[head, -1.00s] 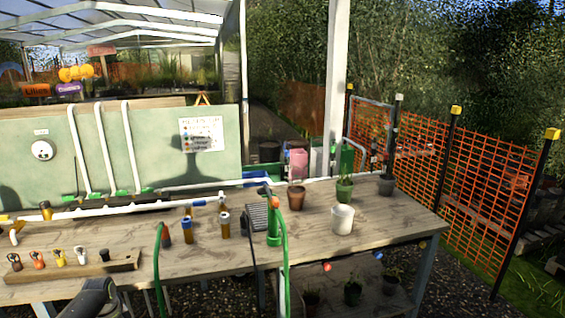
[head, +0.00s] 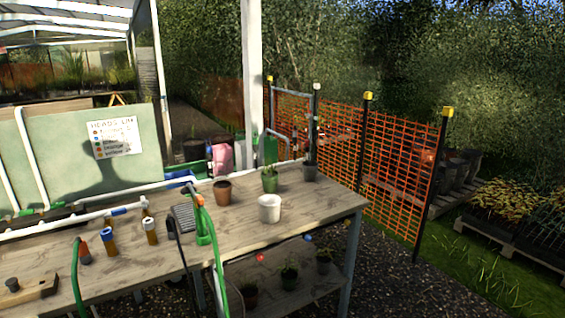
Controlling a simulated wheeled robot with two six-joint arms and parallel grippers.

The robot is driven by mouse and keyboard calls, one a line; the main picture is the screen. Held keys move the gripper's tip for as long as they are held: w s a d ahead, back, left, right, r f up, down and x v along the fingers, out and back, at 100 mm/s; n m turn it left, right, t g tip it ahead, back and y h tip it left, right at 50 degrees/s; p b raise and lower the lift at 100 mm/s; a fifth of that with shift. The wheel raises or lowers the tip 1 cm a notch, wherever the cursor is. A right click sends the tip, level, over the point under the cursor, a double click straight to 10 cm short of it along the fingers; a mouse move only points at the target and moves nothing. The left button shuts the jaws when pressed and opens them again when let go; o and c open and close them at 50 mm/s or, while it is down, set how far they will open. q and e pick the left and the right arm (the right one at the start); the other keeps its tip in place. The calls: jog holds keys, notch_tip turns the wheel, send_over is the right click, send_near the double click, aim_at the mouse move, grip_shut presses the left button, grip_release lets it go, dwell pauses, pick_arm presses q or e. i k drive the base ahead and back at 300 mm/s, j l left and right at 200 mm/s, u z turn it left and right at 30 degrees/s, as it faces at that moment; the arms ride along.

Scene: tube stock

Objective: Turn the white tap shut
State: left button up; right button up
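I cannot pick out a white tap for certain in the head view. A white pipe (head: 70,222) runs along the back of the wooden bench (head: 290,217) at the left, with green and blue fittings on it. A red knob (head: 260,257) and a blue knob (head: 308,238) show below the bench's front edge. Neither of my grippers is in view.
A white pot (head: 269,208), a brown pot (head: 222,192) and a green pot (head: 270,182) stand on the bench. A green hose (head: 217,250) hangs over its front edge. Orange mesh fencing (head: 400,165) stands behind at the right. Gravel lies in front of the bench.

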aim_at(144, 204)
jog(key=u, duration=1.1)
jog(key=i+l+u, duration=0.1)
jog(key=i+l, duration=0.45)
jog(key=i+l+u, duration=0.1)
jog(key=i+l, duration=0.45)
jog(key=l, duration=0.2)
